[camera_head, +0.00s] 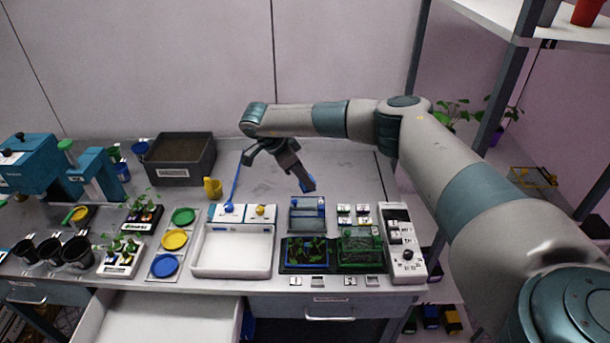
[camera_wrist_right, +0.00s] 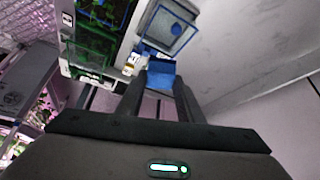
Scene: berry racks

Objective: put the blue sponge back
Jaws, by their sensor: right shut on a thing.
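My right gripper (camera_head: 303,182) reaches in from the right and points down over the back of the bench. It is shut on the blue sponge, which shows as a small blue patch (camera_head: 308,184) at the fingertips. In the right wrist view the blue sponge (camera_wrist_right: 161,75) sits between the two fingers (camera_wrist_right: 158,98). The sponge is just behind a blue-framed clear box (camera_head: 307,215); I cannot tell whether it touches the bench. My left gripper is not in view.
A green-framed planted box (camera_head: 361,247) and a dark planted tray (camera_head: 304,253) stand in front. A white tray (camera_head: 233,250) is left of them, and a white control panel (camera_head: 402,240) is right. An open drawer (camera_head: 155,318) juts out below. The back of the bench is mostly clear.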

